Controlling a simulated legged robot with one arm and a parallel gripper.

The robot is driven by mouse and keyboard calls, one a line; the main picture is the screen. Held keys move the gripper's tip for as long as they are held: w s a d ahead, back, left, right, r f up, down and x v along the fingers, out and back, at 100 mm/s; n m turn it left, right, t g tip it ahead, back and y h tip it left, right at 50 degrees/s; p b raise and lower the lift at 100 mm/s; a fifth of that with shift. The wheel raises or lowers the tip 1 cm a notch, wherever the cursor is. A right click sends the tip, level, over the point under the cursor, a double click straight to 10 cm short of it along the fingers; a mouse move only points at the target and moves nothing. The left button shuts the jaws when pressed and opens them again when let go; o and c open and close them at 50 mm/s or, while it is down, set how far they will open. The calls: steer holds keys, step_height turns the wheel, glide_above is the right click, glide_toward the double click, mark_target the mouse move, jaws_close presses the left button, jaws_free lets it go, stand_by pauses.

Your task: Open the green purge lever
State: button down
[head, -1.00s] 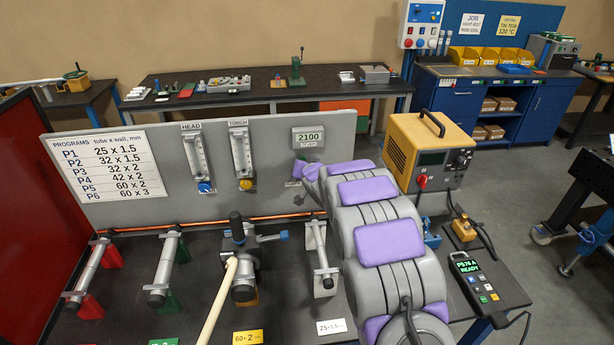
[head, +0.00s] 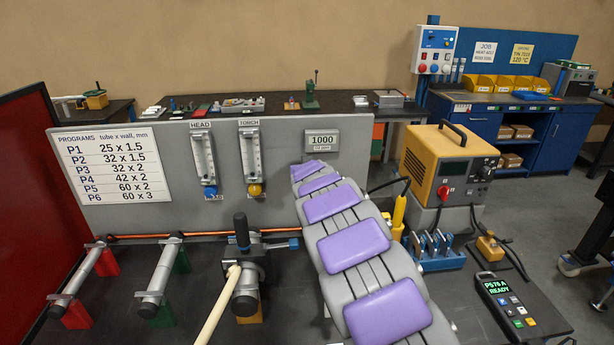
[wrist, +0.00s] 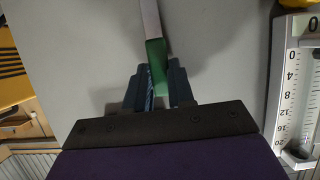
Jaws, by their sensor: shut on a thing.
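The green purge lever (wrist: 156,55) shows in the wrist view, with a green grip and a pale grey shank running up out of the picture. My gripper (wrist: 159,80) has its dark jaws closed on either side of the green grip. In the head view my grey and purple arm reaches to the grey panel (head: 97,209) below the display (head: 322,142), which reads 1000. The arm hides the lever and my gripper there.
Two flowmeters, HEAD (head: 204,160) and TORCH (head: 251,158), stand on the panel left of my arm. A yellow power unit (head: 447,165), a blue rack (head: 436,250) and a pendant (head: 506,305) reading READY are on the right. Tube stands fill the bench at left.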

steer(key=shift+f, duration=0.35)
steer(key=c, duration=1.2)
jaws_free()
steer(key=shift+o, duration=1.2)
steer(key=shift+a+r, duration=0.1)
steer(key=shift+r, duration=0.15)
steer(key=p+v, duration=0.3)
steer(key=v, duration=1.4)
steer(key=shift+a, duration=0.15)
